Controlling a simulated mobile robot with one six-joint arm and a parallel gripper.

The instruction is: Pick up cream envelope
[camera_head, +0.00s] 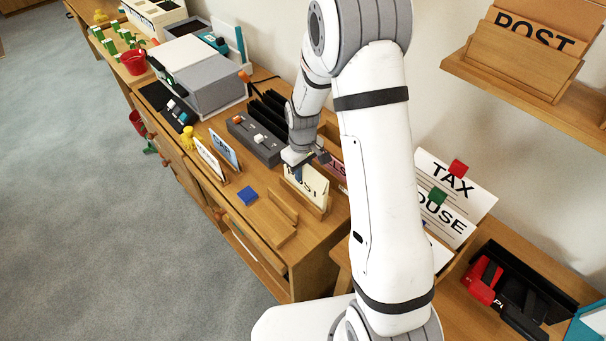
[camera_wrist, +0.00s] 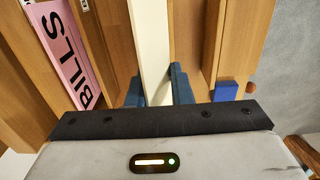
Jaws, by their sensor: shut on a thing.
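The cream envelope (camera_head: 311,184), with dark lettering that is partly covered, stands upright at a wooden holder on the desk. In the wrist view the cream envelope (camera_wrist: 152,45) shows edge-on as a pale strip between the blue fingers. My gripper (camera_head: 298,173) is at the envelope's top edge, and in the wrist view my gripper (camera_wrist: 158,92) is shut on it. The envelope's lower edge is hidden by the holder (camera_head: 322,211), so I cannot tell whether it is raised.
A pink BILLS card (camera_wrist: 68,55) stands beside the envelope, behind it in the head view. An empty wooden holder (camera_head: 283,220) and a blue block (camera_head: 247,196) lie in front. A grey switch box (camera_head: 254,139) is to the left. TAX (camera_head: 452,183) and HOUSE cards stand right of my arm.

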